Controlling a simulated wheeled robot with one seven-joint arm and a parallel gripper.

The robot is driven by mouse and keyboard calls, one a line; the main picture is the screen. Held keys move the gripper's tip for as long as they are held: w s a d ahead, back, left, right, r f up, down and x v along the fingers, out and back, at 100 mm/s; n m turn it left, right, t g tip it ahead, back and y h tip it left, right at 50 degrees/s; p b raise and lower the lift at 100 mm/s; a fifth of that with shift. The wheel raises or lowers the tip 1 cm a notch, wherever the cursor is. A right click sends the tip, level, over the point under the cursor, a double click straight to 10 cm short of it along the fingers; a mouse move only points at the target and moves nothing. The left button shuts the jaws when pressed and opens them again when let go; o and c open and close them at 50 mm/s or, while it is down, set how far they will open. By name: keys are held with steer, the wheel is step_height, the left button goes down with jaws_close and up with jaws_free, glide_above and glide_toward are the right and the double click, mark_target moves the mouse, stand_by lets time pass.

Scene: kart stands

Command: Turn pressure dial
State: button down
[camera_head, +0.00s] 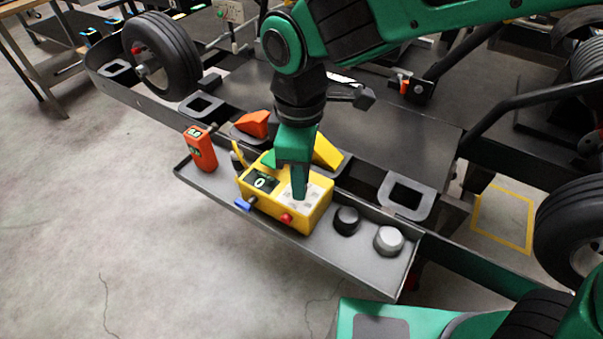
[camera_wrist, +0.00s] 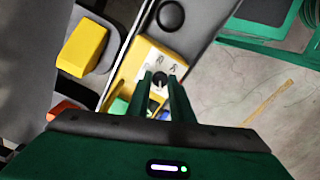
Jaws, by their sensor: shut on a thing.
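The yellow pressure box (camera_head: 308,220) stands on a grey tray, with a white panel on its top and a small display (camera_head: 262,183) that appears to read 0. A blue fitting (camera_head: 243,203) and a red knob (camera_head: 286,218) stick out of its front side. My gripper (camera_head: 299,196) points down onto the white panel and hides the dial in the head view. In the wrist view the small black dial (camera_wrist: 159,80) shows between the two green fingertips, and my gripper is shut on it. The dial's exact angle cannot be read.
The grey tray (camera_head: 355,267) also holds an orange handheld meter (camera_head: 203,152), a black round cap (camera_head: 346,220) and a grey one (camera_head: 389,240). Orange (camera_head: 253,124) and yellow (camera_head: 327,153) wedges sit behind the box. The kart's wheel (camera_head: 162,55) and frame lie beyond.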

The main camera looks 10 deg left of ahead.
steer(key=shift+w, duration=0.25)
steer(key=c, duration=1.6)
jaws_free()
steer(key=shift+s, duration=0.1)
step_height(320, 180, up, 11)
steer(key=shift+f, duration=0.1)
